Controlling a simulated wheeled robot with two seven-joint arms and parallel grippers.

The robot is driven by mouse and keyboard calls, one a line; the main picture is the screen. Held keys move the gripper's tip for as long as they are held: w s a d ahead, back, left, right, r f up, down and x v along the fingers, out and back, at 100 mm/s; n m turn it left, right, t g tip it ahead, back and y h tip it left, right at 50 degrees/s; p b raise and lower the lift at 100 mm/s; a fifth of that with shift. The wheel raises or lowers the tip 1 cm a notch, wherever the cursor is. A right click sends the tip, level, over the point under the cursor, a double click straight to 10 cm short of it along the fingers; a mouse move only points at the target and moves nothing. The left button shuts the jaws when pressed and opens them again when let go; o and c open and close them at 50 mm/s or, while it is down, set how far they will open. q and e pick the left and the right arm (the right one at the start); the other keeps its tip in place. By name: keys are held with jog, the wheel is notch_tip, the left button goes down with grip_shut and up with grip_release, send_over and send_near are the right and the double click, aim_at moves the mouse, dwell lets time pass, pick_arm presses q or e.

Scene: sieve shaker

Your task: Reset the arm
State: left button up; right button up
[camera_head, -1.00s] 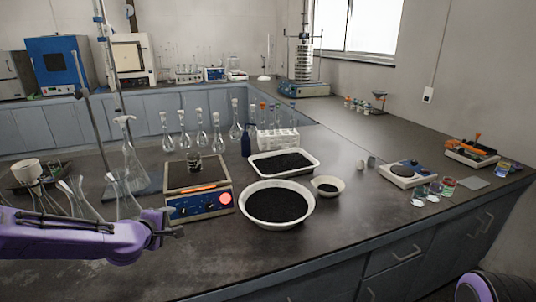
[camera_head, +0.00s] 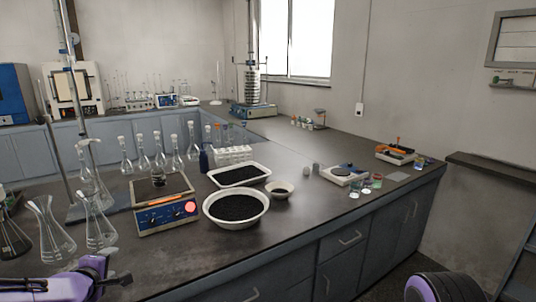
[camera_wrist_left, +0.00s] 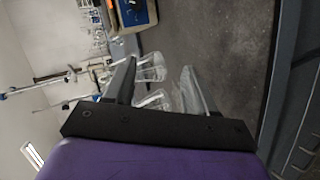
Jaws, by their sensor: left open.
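My left gripper (camera_head: 112,272) is at the bottom left of the head view, low at the front edge of the bench. Its purple arm comes in from the left. In the left wrist view its two dark fingers (camera_wrist_left: 158,65) stand apart, with nothing held between them. Clear glass flasks (camera_wrist_left: 150,70) show beyond the fingers, apparently not gripped. A purple part of my right arm (camera_head: 435,288) shows at the bottom right of the head view; its gripper is out of the picture.
Glass flasks (camera_head: 50,232) stand just beyond my left gripper. A blue balance (camera_head: 166,217), a white bowl of black grains (camera_head: 236,208) and a white tray (camera_head: 239,183) stand mid-bench. The sieve shaker (camera_head: 253,109) is at the back.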

pick_arm(q)
jog(key=s+d+f+m+g+y, duration=0.1)
jog(key=s+d+f+m+g, duration=0.15)
jog(key=s+f, duration=0.5)
jog(key=s+d+f+m+g, duration=0.1)
jog(key=s+d+f+m, duration=0.35)
jog(key=f, duration=0.55)
jog(key=s+d+f+m+g, duration=0.2)
jog(key=s+f, duration=0.4)
jog(key=s, duration=0.6)
jog(key=s+d+f+m+g, duration=0.2)
jog(key=s+f, duration=0.4)
jog(key=s, duration=0.5)
jog(key=shift+s+f+g, duration=0.35)
jog(key=shift+g, duration=0.5)
